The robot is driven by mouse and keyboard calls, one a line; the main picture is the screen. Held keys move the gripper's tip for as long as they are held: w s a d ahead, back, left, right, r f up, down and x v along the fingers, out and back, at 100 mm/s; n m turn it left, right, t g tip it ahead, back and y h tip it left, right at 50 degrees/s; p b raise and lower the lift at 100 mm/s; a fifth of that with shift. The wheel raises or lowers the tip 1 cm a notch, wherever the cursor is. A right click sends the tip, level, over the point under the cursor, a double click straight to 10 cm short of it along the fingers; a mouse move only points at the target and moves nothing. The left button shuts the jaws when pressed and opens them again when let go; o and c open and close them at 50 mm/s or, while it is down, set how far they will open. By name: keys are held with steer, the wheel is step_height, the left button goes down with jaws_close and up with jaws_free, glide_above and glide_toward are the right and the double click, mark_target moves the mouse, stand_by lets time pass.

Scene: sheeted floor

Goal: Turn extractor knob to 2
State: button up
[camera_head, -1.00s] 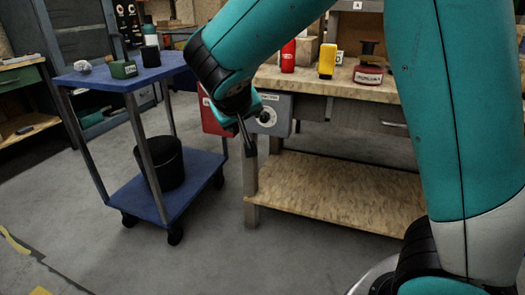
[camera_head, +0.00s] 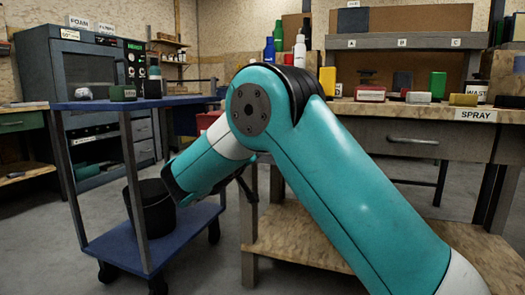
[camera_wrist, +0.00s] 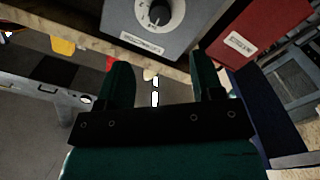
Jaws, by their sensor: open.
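The extractor knob (camera_wrist: 157,13) is a dark dial with a white face on a grey box (camera_wrist: 185,35), at the top of the wrist view. A label strip sits below the dial. Its setting is too small to read. My gripper (camera_wrist: 163,78) is open, with its two dark fingers apart and nothing between them. The knob lies beyond the fingertips, not touched. In the head view my arm hides the grey box and knob, and most of my gripper.
A red box (camera_wrist: 262,35) is right of the grey box. In the head view a blue cart (camera_head: 140,103) with a black bin (camera_head: 152,207) stands left. The workbench (camera_head: 440,113) holds bottles and blocks. Grey floor (camera_head: 205,275) is free in front of the cart.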

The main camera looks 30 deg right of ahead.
steer(key=b+x, duration=0.2)
steer(key=x, duration=0.9)
steer(key=shift+w+d, duration=0.25)
steer(key=shift+d, duration=0.05)
steer(key=c, duration=0.9)
steer(key=shift+c, duration=0.2)
steer(key=shift+f+m+b, duration=0.1)
steer(key=shift+m+b, duration=0.3)
steer(key=shift+b, duration=0.15)
steer(key=shift+m+b, duration=5.55)
steer(key=shift+m, duration=1.85)
